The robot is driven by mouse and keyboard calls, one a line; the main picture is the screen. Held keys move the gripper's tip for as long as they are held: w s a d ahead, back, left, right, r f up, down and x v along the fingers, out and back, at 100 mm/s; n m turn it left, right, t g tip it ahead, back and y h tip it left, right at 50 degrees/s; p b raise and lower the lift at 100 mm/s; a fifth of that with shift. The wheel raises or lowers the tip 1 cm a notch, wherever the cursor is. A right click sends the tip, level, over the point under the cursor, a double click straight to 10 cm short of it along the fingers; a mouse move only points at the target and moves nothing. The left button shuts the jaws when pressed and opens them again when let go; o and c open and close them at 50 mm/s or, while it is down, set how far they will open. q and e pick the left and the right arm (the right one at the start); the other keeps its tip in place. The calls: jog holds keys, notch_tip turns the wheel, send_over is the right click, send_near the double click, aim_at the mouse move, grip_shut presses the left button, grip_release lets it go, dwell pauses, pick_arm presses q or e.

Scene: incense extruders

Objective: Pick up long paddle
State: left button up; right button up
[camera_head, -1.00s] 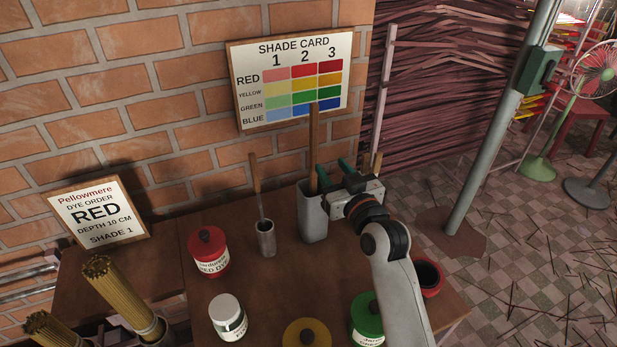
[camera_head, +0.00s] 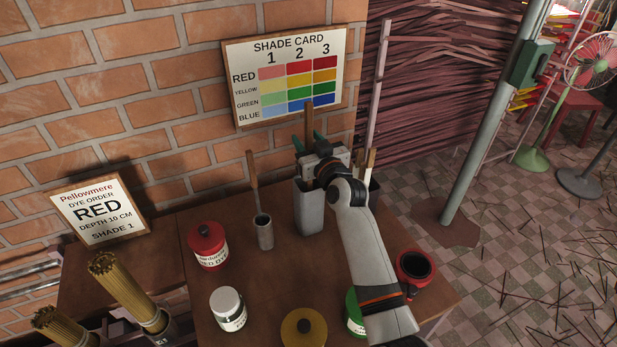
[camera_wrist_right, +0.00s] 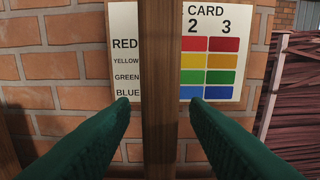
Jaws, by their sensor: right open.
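The long paddle (camera_head: 308,118) is a brown wooden shaft standing upright in a tall grey holder (camera_head: 311,208). My right gripper (camera_head: 308,141) is open at the shaft, just above the holder. In the right wrist view the shaft (camera_wrist_right: 159,90) runs vertically between the two green fingers of my right gripper (camera_wrist_right: 160,110), with a gap on each side. The lower end of the paddle is hidden inside the holder. My left gripper is not in view.
A small metal cup (camera_head: 264,232) with a thin wooden-handled tool stands left of the holder. A red-lidded jar (camera_head: 207,246), a white jar (camera_head: 228,309) and a yellow lid (camera_head: 303,328) stand nearer. A brick wall (camera_head: 120,90) with the shade card (camera_head: 287,76) rises behind.

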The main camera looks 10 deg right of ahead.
jog(key=shift+s, duration=0.1)
jog(key=shift+c, duration=0.3)
grip_shut()
jog(key=shift+r, duration=0.15)
